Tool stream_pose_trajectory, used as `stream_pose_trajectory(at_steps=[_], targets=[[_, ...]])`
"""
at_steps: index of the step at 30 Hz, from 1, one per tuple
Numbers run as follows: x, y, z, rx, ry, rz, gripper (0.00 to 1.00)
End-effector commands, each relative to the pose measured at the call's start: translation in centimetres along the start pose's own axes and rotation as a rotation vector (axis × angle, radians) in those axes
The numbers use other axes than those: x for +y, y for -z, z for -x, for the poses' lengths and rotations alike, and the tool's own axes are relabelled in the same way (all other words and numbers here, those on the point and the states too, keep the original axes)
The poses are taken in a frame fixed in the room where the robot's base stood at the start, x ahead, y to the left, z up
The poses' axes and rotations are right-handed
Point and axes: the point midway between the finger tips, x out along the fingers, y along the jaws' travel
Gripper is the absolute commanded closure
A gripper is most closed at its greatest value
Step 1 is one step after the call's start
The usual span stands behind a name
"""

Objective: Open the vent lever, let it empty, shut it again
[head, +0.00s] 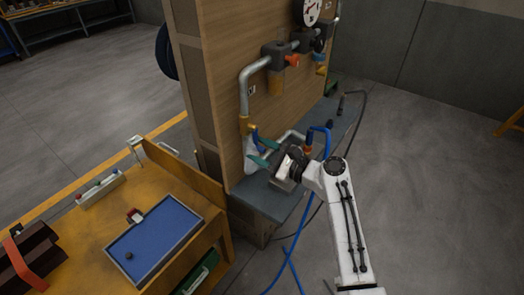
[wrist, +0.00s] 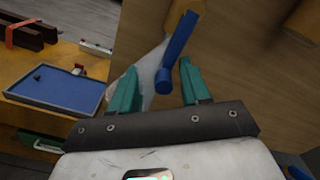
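A blue lever (head: 254,134) sits at a brass-coloured fitting (head: 244,124) low on the grey pipe (head: 243,92) of the wooden panel. In the wrist view the blue lever (wrist: 178,45) slants down from upper right, its rounded end between my fingers. My gripper (head: 264,151) has two teal fingers, spread apart on either side of the lever. In the wrist view my gripper (wrist: 160,68) shows gaps beside the lever, so it is not clamped. A pale translucent bag-like piece (head: 250,152) hangs below the fitting and is partly behind the fingers.
A red lever (head: 291,61) sits on a valve higher on the panel. A gauge (head: 308,11) is at the top. An orange bench with a blue tray (head: 153,240) stands left. Blue hose (head: 296,240) trails to the floor. Open floor lies right.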

Motion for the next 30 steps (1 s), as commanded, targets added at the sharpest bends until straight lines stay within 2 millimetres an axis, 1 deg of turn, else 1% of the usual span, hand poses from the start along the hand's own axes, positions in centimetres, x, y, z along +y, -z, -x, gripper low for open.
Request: stream_pose_trajectory(at_steps=[7,11,14,21,24,27,30], targets=[[0.0,-0.1,-0.1,-0.002,0.000,0.001,0.56],[-0.1,0.0,0.6,-0.001,0.002,0.001,0.56],[-0.1,0.1,2.0,0.001,0.004,0.000,0.56],[0.0,0.2,6.7,0.001,0.004,0.001,0.56],[0.0,0.1,8.4,0.001,0.003,0.000,0.56],[0.0,0.1,9.6,0.000,0.002,0.000,0.56],[0.0,0.1,10.4,0.000,0.002,0.001,0.56]])
